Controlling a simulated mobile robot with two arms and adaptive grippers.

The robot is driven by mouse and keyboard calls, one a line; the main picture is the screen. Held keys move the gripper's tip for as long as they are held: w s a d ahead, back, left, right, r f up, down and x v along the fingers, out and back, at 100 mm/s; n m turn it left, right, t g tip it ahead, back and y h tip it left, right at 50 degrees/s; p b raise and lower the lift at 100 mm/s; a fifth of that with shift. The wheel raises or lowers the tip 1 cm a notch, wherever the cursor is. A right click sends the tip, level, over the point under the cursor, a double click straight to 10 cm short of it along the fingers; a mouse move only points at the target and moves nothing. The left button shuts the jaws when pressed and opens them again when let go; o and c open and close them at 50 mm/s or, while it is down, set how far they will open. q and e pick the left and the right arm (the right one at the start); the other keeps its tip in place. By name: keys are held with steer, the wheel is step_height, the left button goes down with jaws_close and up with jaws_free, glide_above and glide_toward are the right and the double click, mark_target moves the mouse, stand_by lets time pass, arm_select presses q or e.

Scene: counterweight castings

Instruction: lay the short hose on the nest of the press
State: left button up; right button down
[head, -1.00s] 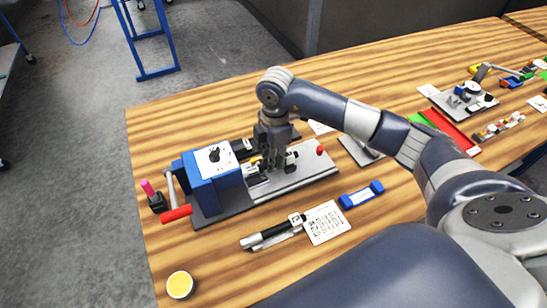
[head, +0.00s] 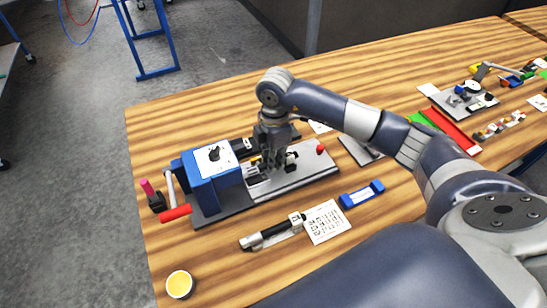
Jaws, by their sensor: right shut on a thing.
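The press (head: 212,179) has a blue body, a grey bed, and a lever with a red grip at its left. My right gripper (head: 267,165) points down over the bed, close to the blue body. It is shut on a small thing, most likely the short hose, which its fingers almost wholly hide. The nest lies under and around the fingertips and is mostly covered; I cannot tell whether the held thing touches it. My left gripper is not in view.
A red knob (head: 320,149) stands at the bed's right end. In front lie a black and silver tool (head: 270,234), a printed card (head: 326,222) and a blue block (head: 361,194). A yellow-topped round tub (head: 179,284) sits at the front left edge. A red tray (head: 452,130) lies at the right.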

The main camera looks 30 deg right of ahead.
steer(key=shift+f+b, duration=0.3)
steer(key=shift+f, duration=0.2)
steer(key=c, duration=1.5)
jaws_free()
steer(key=shift+o, duration=0.2)
steer(key=shift+r+p, duration=2.65)
steer(key=shift+r, duration=0.95)
steer(key=shift+f, duration=0.1)
